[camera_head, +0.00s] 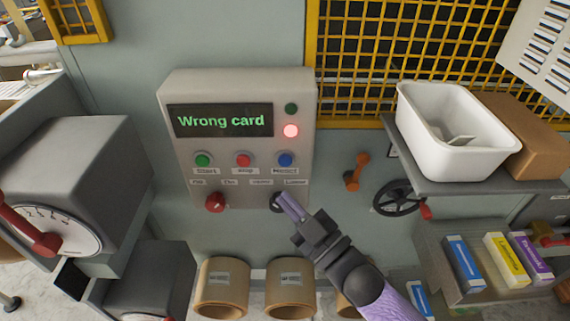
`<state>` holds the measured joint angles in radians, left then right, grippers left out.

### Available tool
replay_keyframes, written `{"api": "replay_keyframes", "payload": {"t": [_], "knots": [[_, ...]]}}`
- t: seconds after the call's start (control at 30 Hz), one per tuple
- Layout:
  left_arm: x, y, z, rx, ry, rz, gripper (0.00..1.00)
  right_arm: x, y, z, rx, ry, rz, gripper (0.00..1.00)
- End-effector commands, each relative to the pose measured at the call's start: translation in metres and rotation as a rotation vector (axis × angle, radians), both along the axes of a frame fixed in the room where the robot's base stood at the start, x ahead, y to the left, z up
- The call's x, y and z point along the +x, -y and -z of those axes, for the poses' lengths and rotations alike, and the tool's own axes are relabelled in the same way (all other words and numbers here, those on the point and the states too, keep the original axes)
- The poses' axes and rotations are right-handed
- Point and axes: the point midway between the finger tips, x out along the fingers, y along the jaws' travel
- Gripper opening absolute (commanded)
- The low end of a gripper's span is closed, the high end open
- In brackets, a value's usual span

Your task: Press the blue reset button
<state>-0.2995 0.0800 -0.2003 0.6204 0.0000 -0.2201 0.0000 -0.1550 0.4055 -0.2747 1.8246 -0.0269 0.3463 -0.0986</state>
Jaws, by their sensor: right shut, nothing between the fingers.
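The blue reset button (285,160) is on the grey control panel (171,140), at the right end of a row with a green start button (203,160) and a red stop button (243,160). My right gripper (281,198) is shut and empty. Its fingertips are below the blue button in the picture, in front of the black knob on the panel's lower right, which they partly hide. I cannot tell whether they touch it. The panel's display (222,121) reads "Wrong card". A red lamp (291,131) is lit; the green lamp (291,109) above it looks dark. My left gripper is not in view.
A red knob (215,202) sits on the panel's lower left. To the right are an orange lever (356,172), a black handwheel (398,198) and a white bin (419,144) on a shelf. Cardboard rolls (221,290) stand below. A grey dial box (86,160) is at left.

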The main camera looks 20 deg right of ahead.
Motion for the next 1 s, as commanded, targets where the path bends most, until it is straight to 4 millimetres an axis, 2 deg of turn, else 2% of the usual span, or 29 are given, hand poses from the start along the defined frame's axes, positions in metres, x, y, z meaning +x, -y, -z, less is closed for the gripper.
{"api": "replay_keyframes", "payload": {"t": [0.2, 0.4, 0.6, 1.0], "knots": [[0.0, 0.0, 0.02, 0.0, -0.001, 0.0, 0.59, 0.032, 0.009, 0.003, -0.002, 0.002, 0.001, 0.0], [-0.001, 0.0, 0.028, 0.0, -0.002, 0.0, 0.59, 0.052, 0.015, 0.002, -0.001, 0.0, 0.0, 0.0], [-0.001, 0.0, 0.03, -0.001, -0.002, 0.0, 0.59, 0.059, 0.017, 0.0, 0.001, -0.001, 0.001, 0.0], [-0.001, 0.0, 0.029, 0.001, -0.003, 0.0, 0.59, 0.059, 0.017, 0.0, 0.001, -0.001, 0.001, 0.0]]}}
